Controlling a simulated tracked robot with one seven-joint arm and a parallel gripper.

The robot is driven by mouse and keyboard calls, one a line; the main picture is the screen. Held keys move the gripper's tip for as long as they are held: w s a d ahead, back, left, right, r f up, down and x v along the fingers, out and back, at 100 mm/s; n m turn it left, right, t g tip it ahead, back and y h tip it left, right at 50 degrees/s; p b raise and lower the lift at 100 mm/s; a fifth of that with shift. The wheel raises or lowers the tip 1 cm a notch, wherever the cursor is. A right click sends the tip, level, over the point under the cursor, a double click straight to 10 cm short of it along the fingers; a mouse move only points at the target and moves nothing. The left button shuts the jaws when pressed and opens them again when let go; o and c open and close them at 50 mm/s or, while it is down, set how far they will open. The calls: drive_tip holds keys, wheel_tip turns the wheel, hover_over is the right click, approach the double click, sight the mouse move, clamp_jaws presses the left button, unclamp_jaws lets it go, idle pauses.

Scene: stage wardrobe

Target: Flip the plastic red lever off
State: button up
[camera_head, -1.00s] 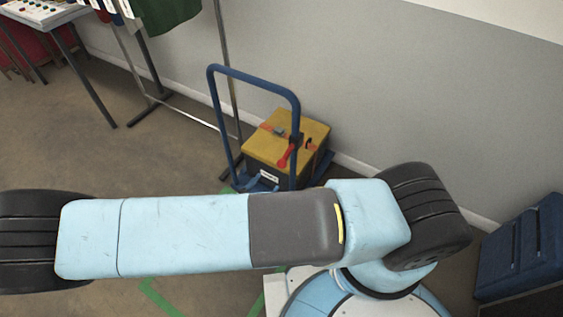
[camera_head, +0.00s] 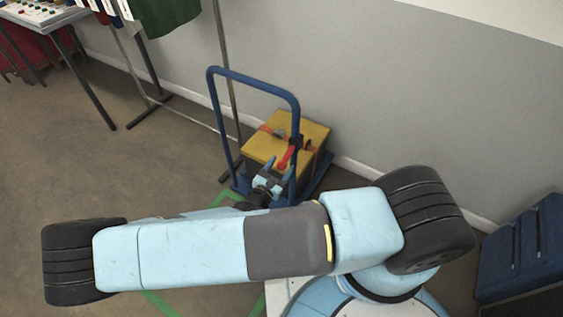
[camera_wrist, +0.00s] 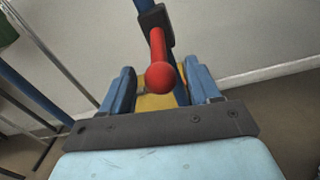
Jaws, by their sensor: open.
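The red lever (camera_head: 285,158) is mounted at the right post of a blue tubular handle, in front of a yellow-topped box. In the wrist view the red lever (camera_wrist: 159,62) points toward the camera, its round knob end nearest, with a dark mount (camera_wrist: 155,22) behind it. My gripper (camera_head: 279,165) is close to the lever in the head view. In the wrist view its two blue fingers (camera_wrist: 158,88) are spread, one on each side of the knob. The knob appears between them, and I cannot tell whether either finger touches it.
The blue handle frame (camera_head: 251,78) belongs to a trolley carrying the yellow box (camera_head: 262,146). A grey wall stands behind it. A metal clothes rail (camera_head: 224,65) is to the left, and a blue case (camera_head: 520,248) is at the right. Floor at left is open.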

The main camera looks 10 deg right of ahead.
sight(287, 156)
drive_tip(key=shift+x, duration=1.45)
drive_tip(key=shift+c, duration=0.4)
clamp_jaws()
